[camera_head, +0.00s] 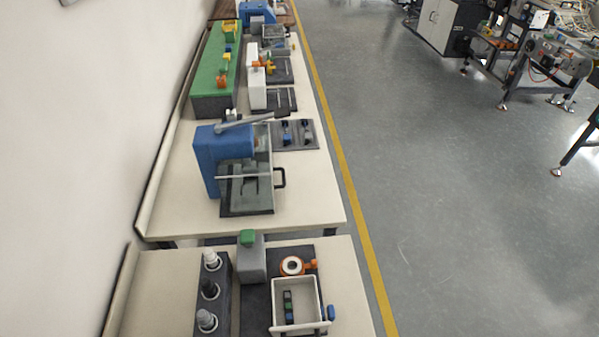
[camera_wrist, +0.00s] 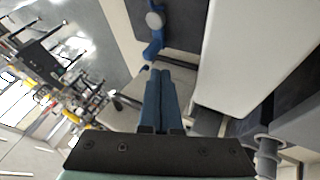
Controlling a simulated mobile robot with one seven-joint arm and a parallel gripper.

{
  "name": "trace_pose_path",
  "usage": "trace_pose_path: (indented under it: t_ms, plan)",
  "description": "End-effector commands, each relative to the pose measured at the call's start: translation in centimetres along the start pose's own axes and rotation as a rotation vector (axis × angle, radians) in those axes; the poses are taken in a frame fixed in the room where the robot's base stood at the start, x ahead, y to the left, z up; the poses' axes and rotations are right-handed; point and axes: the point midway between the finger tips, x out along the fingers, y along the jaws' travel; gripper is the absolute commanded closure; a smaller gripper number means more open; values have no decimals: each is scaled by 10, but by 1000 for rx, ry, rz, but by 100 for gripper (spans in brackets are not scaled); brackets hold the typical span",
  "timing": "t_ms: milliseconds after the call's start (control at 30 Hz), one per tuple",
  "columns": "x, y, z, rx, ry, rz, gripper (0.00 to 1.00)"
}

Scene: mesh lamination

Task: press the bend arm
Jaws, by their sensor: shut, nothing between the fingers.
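No part is labelled as the bend arm. In the head view a blue press-like machine (camera_head: 219,160) stands on the middle bench, with a grey lever (camera_head: 245,122) across its top ending in a dark knob. A black loop handle (camera_head: 281,178) sticks out from its right side. My gripper (camera_wrist: 158,78) shows only in the wrist view, its blue fingers together and empty. Beyond the fingertips is a blue part with a grey round end (camera_wrist: 154,20), by a dark plate (camera_wrist: 182,14). I cannot tell whether the fingertips touch it. My gripper is not visible in the head view.
The near bench has a dark rack (camera_head: 218,295) with grey fittings, a white open box (camera_head: 298,328) and a grey block with a green top (camera_head: 250,262). A green block (camera_head: 210,85) stands farther back.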

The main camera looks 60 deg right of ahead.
Motion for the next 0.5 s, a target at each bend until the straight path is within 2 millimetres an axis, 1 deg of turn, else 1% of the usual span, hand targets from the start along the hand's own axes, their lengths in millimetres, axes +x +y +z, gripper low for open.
trace_pose_path:
  t_ms: [100, 300, 500]
  plan:
    - [23, 1, 0, 0, -3, 3, 100]
    - [52, 0, -1, 0, -1, 1, 100]
    - [64, 0, -1, 0, 1, -1, 100]
